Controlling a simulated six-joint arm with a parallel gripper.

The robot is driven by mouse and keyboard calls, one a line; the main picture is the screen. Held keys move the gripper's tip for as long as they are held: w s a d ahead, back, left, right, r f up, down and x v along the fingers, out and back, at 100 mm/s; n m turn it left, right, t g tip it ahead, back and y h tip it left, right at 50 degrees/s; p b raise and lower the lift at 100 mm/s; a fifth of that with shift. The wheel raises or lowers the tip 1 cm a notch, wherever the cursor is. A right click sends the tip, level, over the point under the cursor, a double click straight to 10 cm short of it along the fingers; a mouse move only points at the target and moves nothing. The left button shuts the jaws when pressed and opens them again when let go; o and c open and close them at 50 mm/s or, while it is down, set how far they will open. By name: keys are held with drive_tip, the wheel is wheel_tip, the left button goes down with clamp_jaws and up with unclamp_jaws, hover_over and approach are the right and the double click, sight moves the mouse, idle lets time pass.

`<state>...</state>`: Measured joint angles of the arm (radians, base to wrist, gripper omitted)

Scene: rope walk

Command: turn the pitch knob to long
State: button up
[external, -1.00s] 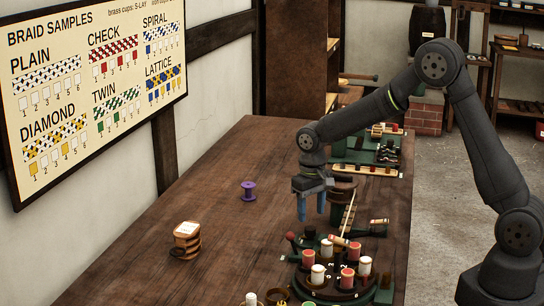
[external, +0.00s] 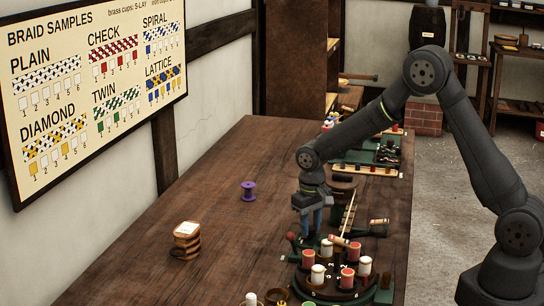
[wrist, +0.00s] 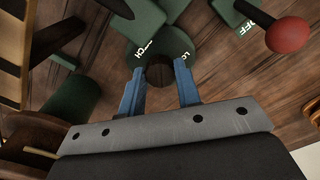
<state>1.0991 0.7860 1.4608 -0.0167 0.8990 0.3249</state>
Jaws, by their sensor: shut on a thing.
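The pitch knob (wrist: 159,76) is a small dark cylinder on a round green base (wrist: 176,45) with white lettering, partly readable as "CH" and "LO". In the wrist view it sits between the two blue fingertips of my gripper (wrist: 160,82). My gripper is shut on it from both sides. In the external view my gripper (external: 311,222) points straight down with its fingertips low over the machine, behind the round bobbin plate. The fingers hide the knob there. I cannot make out which way the knob points.
A red ball-topped lever (wrist: 288,35) stands close to the right, by a plate marked "OFF". The round carrier plate (external: 310,292) with several red and white bobbins is just in front.

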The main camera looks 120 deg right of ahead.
sight(311, 228)
drive_tip(key=shift+n, duration=0.3)
drive_tip(key=n, duration=0.4)
drive_tip(key=shift+n, duration=2.1)
drive_tip(key=o, duration=1)
drive_tip(key=shift+c, duration=0.2)
drive_tip(key=shift+r, duration=0.1)
wheel_tip(311, 228, up, 17)
drive_tip(key=shift+r, duration=0.2)
